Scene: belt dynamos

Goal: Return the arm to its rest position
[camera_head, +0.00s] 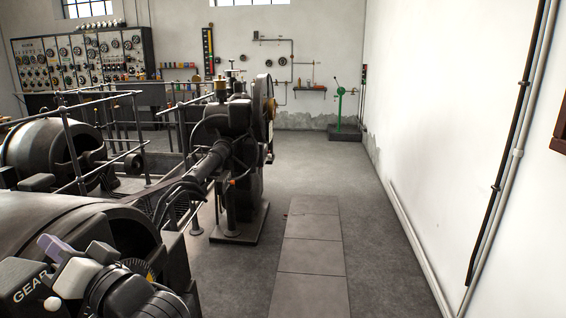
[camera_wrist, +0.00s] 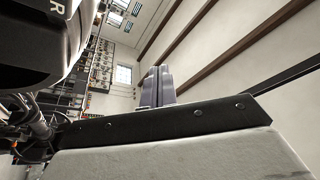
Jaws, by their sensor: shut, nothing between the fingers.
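My gripper (camera_head: 52,243) is at the lower left of the head view, with its grey-purple fingers tilted up to the left. In the wrist view its two fingers (camera_wrist: 157,86) stand side by side, pressed together with nothing between them. My arm is folded low and close to the camera, in front of the large dark rounded machine housing (camera_head: 70,212). The picture does not show whether the gripper touches that housing.
A second rounded machine (camera_head: 45,150) and metal railings (camera_head: 75,150) stand at the left. A dark upright machine (camera_head: 240,150) stands at the centre. A gauge panel (camera_head: 85,58) and green stand (camera_head: 341,105) are at the back. The floor along the right wall is clear.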

